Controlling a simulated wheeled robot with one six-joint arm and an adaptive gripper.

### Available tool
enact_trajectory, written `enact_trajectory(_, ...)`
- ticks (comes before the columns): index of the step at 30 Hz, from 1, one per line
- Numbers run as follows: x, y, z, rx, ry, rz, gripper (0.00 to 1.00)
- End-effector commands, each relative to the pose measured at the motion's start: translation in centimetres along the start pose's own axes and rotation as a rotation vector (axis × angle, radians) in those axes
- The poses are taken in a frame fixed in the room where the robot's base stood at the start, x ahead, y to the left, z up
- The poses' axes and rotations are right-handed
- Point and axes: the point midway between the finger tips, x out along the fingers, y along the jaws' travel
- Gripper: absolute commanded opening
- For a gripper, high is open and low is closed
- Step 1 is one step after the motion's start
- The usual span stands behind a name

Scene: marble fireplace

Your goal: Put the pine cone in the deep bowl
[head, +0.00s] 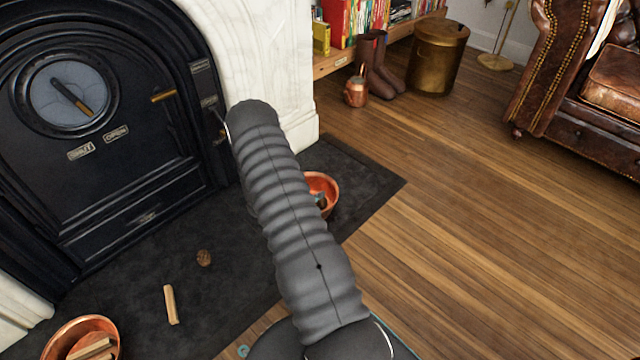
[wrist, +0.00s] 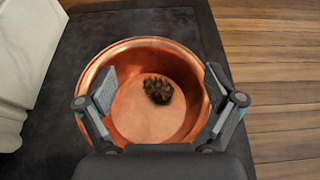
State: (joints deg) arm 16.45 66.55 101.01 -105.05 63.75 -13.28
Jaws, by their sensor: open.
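A brown pine cone (wrist: 158,90) is inside the deep copper bowl (wrist: 88,82) in the wrist view, seen against its floor. My gripper (wrist: 159,86) is open above the bowl, one finger to each side of the pine cone and apart from it. In the head view the bowl (head: 327,184) stands on the dark hearth, partly hidden by my arm. The pine cone is hidden there, and only a small part of my gripper (head: 320,200) shows at the bowl.
A small brown, cone-like object (head: 204,258) and a wood stick (head: 171,304) lie on the hearth (head: 150,255). A copper bowl holding wood (head: 50,350) is at lower left. The black stove (head: 110,170) stands behind. The wooden floor (head: 480,240) at right is clear.

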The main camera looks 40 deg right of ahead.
Motion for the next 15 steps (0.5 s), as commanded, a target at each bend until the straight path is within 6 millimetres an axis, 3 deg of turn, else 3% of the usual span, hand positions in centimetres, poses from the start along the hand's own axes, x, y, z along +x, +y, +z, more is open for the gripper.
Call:
enact_trajectory(8, -2.4, 0.1, 0.4, 0.01, 0.001, -0.002, 0.92)
enact_trajectory(11, -3.5, 0.2, 2.1, 0.053, 0.004, -0.018, 0.92)
enact_trajectory(15, -6.3, -0.1, 6.7, 0.179, 0.022, -0.067, 0.92)
